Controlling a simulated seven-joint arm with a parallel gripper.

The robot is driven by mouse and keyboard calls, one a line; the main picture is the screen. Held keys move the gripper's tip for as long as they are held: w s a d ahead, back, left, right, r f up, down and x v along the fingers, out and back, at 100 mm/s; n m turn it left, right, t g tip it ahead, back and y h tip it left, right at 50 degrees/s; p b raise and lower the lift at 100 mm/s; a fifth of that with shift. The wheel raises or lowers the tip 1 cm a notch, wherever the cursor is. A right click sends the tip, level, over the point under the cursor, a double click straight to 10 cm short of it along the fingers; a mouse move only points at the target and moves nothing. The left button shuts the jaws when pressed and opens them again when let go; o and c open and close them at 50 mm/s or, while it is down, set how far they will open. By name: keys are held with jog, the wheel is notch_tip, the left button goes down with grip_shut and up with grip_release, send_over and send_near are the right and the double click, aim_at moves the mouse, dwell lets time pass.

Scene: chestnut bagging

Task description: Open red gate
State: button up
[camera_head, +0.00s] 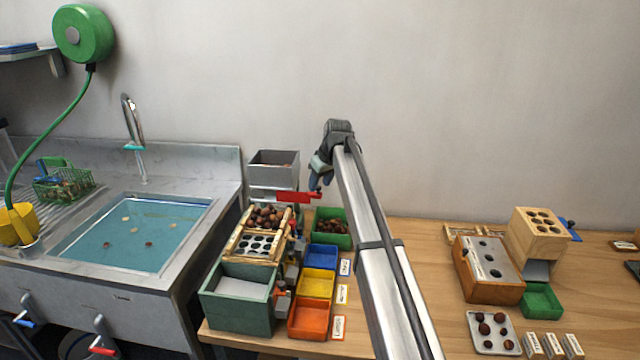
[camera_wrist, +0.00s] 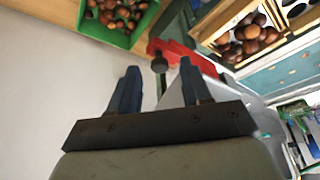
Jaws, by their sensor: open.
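The red gate (camera_head: 296,197) is a flat red piece below the grey hopper (camera_head: 273,178), above the chestnut sorter. In the wrist view the red gate (camera_wrist: 188,55) lies just beyond my fingertips, with a dark round knob (camera_wrist: 159,65) at its near end. My gripper (camera_head: 315,183) points down by the right end of the gate. In the wrist view my gripper (camera_wrist: 158,78) is open, its two blue fingers apart, and the knob shows in the gap between them. I cannot tell whether a finger touches it.
The slatted sorter with chestnuts (camera_head: 258,233) is below left. Blue, yellow and orange trays (camera_head: 316,284) line the table front. A sink (camera_head: 130,235) is at left. The table right of my arm has free room.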

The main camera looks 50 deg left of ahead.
jog(key=v, duration=1.3)
dwell(0.8)
